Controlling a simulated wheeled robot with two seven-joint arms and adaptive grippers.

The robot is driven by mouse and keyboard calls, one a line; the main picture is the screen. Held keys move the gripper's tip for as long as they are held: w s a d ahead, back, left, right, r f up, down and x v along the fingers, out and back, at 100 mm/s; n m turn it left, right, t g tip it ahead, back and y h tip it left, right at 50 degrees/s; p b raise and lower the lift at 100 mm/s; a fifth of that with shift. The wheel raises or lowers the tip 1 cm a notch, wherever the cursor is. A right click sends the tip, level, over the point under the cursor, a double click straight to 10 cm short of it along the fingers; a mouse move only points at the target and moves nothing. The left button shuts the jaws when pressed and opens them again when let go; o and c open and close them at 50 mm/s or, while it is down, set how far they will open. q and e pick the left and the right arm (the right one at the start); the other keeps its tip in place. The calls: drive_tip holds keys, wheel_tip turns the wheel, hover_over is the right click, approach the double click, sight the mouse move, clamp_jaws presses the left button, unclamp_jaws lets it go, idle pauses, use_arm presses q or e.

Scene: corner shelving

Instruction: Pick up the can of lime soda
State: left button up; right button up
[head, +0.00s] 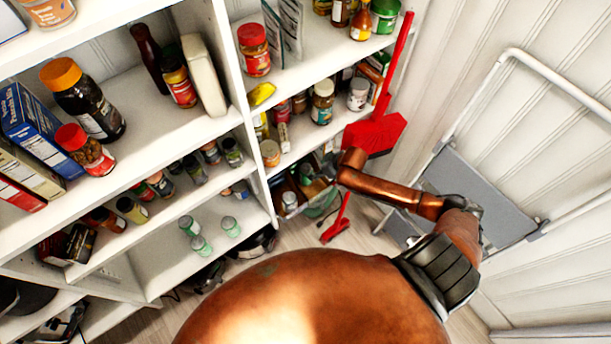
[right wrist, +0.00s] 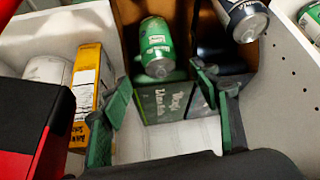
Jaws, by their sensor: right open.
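In the right wrist view a green can with a white label (right wrist: 156,42) shows beyond my fingers, its silver end towards the camera; it appears to be the lime soda. My right gripper (right wrist: 162,82) is open, with a dark green finger on either side below the can. Nothing is between the fingers, and they look apart from the can. In the head view my right arm reaches to the low shelf at the corner, where the gripper (head: 322,192) is partly hidden and small. I cannot make out the lime soda can there. My left gripper is not in view.
In the right wrist view a dark box with lettering (right wrist: 165,106) is just below the can. A yellow box (right wrist: 92,72) is left and a dark can (right wrist: 243,20) is upper right. In the head view a red dustpan (head: 372,134) and a folded step ladder (head: 478,190) stand near my arm.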

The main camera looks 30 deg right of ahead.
sight(309, 170)
drive_tip(key=b+x, duration=0.1)
drive_tip(key=x, duration=0.5)
drive_tip(key=shift+b, duration=0.35)
drive_tip(key=b+x, duration=0.2)
drive_tip(key=x, duration=0.3)
drive_tip(key=shift+w+d+f, duration=0.1)
drive_tip(key=shift+w+d, duration=0.05)
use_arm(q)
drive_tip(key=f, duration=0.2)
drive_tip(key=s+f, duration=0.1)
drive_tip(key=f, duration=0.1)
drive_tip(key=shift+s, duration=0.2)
use_arm(e)
drive_tip(key=shift+c, duration=0.4)
drive_tip(key=c, duration=1.1)
drive_tip(key=shift+c, duration=0.4)
drive_tip(key=shift+r, duration=0.2)
